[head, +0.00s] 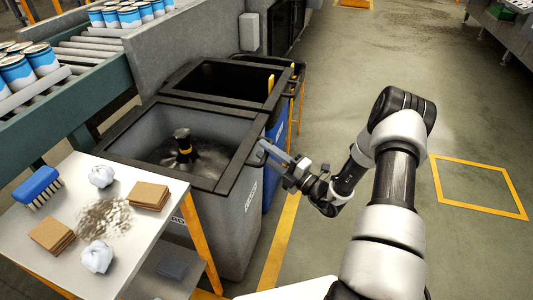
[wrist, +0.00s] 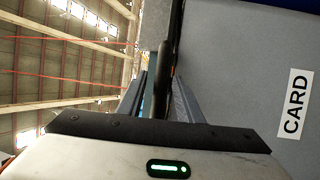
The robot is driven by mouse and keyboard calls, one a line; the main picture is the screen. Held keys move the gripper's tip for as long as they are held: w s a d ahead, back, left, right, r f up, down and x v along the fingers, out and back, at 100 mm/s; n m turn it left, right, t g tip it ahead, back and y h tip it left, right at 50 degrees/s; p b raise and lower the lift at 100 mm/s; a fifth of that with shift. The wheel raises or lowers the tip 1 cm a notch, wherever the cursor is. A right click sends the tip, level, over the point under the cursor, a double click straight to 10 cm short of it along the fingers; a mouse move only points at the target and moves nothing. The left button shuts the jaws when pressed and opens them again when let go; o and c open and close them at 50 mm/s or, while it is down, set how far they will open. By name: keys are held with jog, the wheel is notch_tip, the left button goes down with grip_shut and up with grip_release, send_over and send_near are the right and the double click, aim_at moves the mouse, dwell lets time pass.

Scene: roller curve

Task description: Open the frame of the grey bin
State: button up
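The grey bin (head: 235,215) stands in the middle of the head view, behind the small table. Its black frame (head: 135,121) lies flat around the top rim. A dark handle on the frame's right side shows in the wrist view (wrist: 163,75). My gripper (head: 267,150) is at the right side of the bin, level with the frame. In the wrist view its two fingers (wrist: 160,100) stand on either side of the dark handle, with a narrow gap on the left. Inside the bin is a black object with a yellow band (head: 183,148).
A small table (head: 110,270) with a blue brush (head: 37,184), cardboard pieces and crumpled paper is at lower left. A second, blue bin (head: 275,145) stands behind the grey one. A roller conveyor with cans is at upper left. Floor is free to the right.

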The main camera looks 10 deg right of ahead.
grip_shut()
